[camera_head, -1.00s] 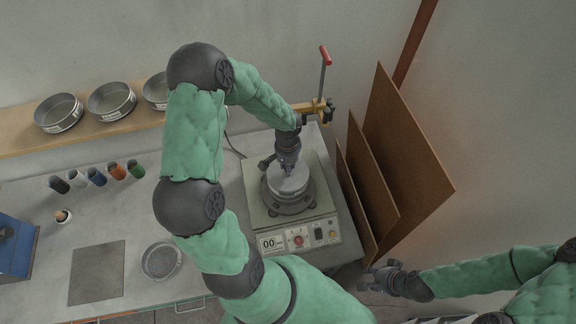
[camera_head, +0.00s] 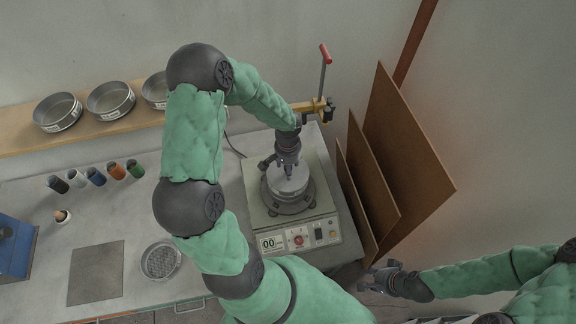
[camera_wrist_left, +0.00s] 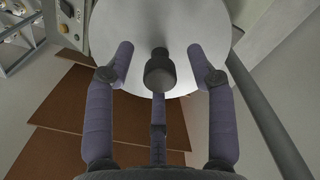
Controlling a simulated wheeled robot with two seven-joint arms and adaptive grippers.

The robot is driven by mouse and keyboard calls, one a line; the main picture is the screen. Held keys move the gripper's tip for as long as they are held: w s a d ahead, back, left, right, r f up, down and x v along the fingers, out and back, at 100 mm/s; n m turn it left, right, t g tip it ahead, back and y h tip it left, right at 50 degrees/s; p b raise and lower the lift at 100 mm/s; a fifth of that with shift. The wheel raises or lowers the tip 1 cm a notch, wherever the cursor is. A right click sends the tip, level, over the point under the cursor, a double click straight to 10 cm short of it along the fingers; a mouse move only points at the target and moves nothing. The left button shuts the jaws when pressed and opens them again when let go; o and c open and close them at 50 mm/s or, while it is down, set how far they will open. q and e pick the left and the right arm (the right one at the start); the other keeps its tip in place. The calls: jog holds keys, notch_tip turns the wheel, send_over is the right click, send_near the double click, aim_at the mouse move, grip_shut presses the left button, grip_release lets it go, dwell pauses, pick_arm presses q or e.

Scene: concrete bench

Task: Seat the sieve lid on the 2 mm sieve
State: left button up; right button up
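The sieve lid (camera_head: 290,185) is a flat light-grey disc on top of the round sieve stack (camera_head: 291,205) on the shaker. It looks level; the seam beneath it is too small to judge. The wrist view shows the lid (camera_wrist_left: 185,25) with its dark knob (camera_wrist_left: 160,72). My left gripper (camera_head: 288,172) is over the lid, its fingers (camera_wrist_left: 160,55) spread around the knob with gaps on both sides. I cannot read which sieve is the 2 mm one. My right gripper (camera_head: 388,277) is open and empty at the lower right, away from the bench.
The shaker (camera_head: 255,217) has a clamp with a red-handled lever (camera_head: 325,55) behind it. Brown boards (camera_head: 405,150) lean at its right. A round sieve or dish (camera_head: 161,261), a dark plate (camera_head: 96,272) and several coloured cups (camera_head: 96,177) stand left. Several sieves (camera_head: 58,112) line the shelf.

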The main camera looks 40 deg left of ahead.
pick_arm(q)
notch_tip(320, 180, up, 12)
dwell(0.6)
dwell(0.5)
